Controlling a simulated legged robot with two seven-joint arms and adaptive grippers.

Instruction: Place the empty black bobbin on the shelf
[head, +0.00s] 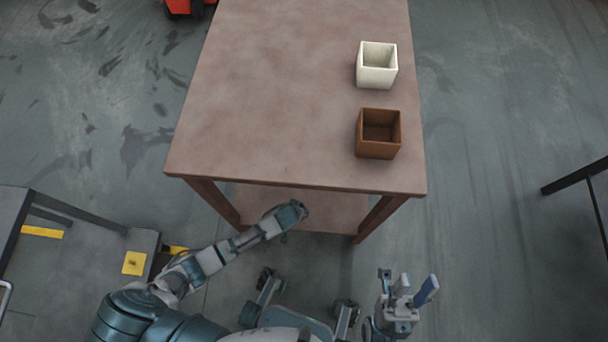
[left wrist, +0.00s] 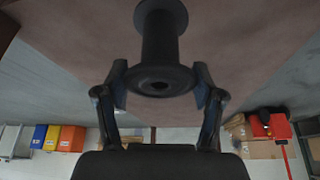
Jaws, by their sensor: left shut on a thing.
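The black bobbin (left wrist: 160,40), with a flange at each end of a narrower core, shows in the left wrist view. My left gripper (left wrist: 160,90) is shut on it, with a finger on each side of its near flange. In the head view my left gripper (head: 291,212) is at the table's front, over the lower shelf (head: 335,208); the bobbin cannot be made out there. A brown surface lies behind the bobbin in the wrist view; I cannot tell whether they touch. My right gripper (head: 408,286) is open and empty, right of the table's front.
The brown table (head: 280,90) carries a white open box (head: 377,75) and a brown open box (head: 378,146) at its right. Table legs flank the lower shelf. A dark platform (head: 75,235) with yellow patches stands at the left.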

